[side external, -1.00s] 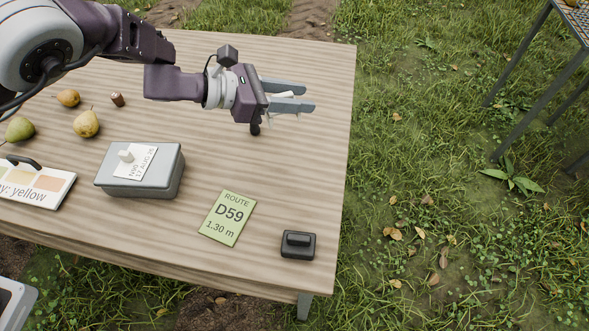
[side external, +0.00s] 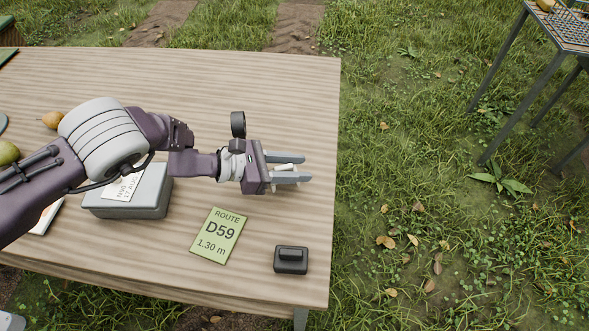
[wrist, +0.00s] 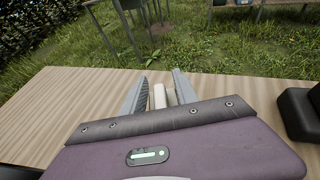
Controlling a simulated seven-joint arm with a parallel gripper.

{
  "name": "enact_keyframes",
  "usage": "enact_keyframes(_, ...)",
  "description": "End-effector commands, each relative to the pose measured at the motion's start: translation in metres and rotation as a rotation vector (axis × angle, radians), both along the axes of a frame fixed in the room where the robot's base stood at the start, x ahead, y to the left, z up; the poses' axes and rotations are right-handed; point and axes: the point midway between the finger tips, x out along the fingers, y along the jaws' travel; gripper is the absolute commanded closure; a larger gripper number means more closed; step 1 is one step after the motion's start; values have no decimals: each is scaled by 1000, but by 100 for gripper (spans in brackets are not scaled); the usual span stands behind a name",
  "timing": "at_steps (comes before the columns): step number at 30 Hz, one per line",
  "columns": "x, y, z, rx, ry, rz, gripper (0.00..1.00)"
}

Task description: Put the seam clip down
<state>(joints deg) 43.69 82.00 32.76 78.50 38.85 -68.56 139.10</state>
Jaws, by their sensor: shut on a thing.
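The seam clip appears to be the small whitish piece (side external: 284,168) between the fingers of my gripper (side external: 304,168). My gripper is shut on it, fingers pointing right, over the right part of the wooden table (side external: 250,90). In the wrist view the pale piece (wrist: 159,96) sits between the two grey fingers (wrist: 160,78), with the table's edge beyond. The fingers hide part of its shape. I cannot tell how high it is above the tabletop.
A small black block (side external: 291,260) stands near the front right corner. A green route card reading D59 (side external: 219,236) lies left of it. A grey box (side external: 128,204) is farther left, partly behind my arm. Tabletop behind my gripper is clear. Grass lies past the right edge.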

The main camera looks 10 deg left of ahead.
Motion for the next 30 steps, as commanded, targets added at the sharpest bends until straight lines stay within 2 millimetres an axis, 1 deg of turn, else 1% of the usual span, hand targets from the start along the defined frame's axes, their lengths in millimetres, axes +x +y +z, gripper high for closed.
enact_keyframes(1,0,0,-7,0,0,-1,100)
enact_keyframes(2,0,0,-8,0,0,0,100)
enact_keyframes(12,0,0,-12,-1,0,1,100)
enact_keyframes(13,0,0,-12,0,1,1,63)
enact_keyframes(16,0,0,-12,-1,0,1,43)
enact_keyframes(26,1,0,-10,-1,-1,1,43)
enact_keyframes(28,-1,5,-7,1,1,2,43)
enact_keyframes(30,-5,16,-2,2,1,4,43)
